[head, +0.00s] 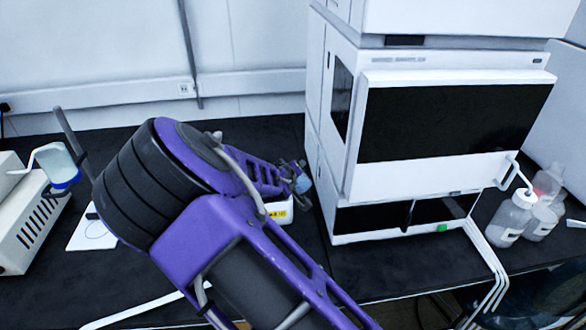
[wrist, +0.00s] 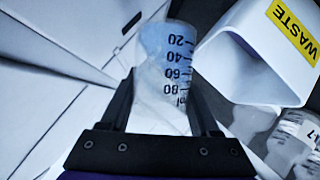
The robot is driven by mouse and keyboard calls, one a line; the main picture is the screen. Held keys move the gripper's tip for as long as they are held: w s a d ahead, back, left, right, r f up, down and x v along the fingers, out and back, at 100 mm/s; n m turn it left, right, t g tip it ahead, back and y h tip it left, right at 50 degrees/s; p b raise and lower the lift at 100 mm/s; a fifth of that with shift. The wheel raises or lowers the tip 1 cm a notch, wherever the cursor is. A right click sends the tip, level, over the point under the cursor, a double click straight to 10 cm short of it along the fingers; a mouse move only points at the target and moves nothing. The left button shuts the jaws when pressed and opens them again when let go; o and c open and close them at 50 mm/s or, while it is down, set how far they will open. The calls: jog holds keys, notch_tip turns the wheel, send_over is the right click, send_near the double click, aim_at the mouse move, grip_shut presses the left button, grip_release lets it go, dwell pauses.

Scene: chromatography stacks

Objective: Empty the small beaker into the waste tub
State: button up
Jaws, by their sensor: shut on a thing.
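The small beaker (wrist: 172,62) is clear, with dark volume marks and blue liquid at its far end in the wrist view. My gripper (wrist: 164,108) is shut on it, one finger on each side. In the head view my gripper (head: 293,181) is partly hidden by my arm, and the beaker (head: 305,184) shows as a small pale blue patch. The waste tub (wrist: 258,62) is white with a yellow WASTE label, to the right of the beaker and apart from it in the wrist view. In the head view the tub (head: 287,217) is mostly hidden behind my arm. The beaker's exact tilt is unclear.
A tall white chromatography stack (head: 440,110) stands just right of my gripper. Several bottles (head: 510,220) stand on its right. A beige instrument (head: 30,225) and a white plate (head: 90,235) are at the left.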

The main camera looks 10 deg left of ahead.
jog(key=shift+n+p, duration=0.3)
jog(key=shift+p, duration=0.5)
jog(key=shift+f+h, duration=0.15)
jog(key=shift+h, duration=0.25)
jog(key=shift+f+n+p, duration=0.1)
jog(key=shift+n+p, duration=0.2)
jog(key=shift+n, duration=0.1)
jog(key=shift+h, duration=0.3)
jog(key=shift+a+f+n+h, duration=0.1)
jog(key=shift+f+n+h, duration=0.05)
jog(key=shift+n+h, duration=0.2)
jog(key=shift+n+h, duration=0.25)
jog(key=shift+h, duration=0.1)
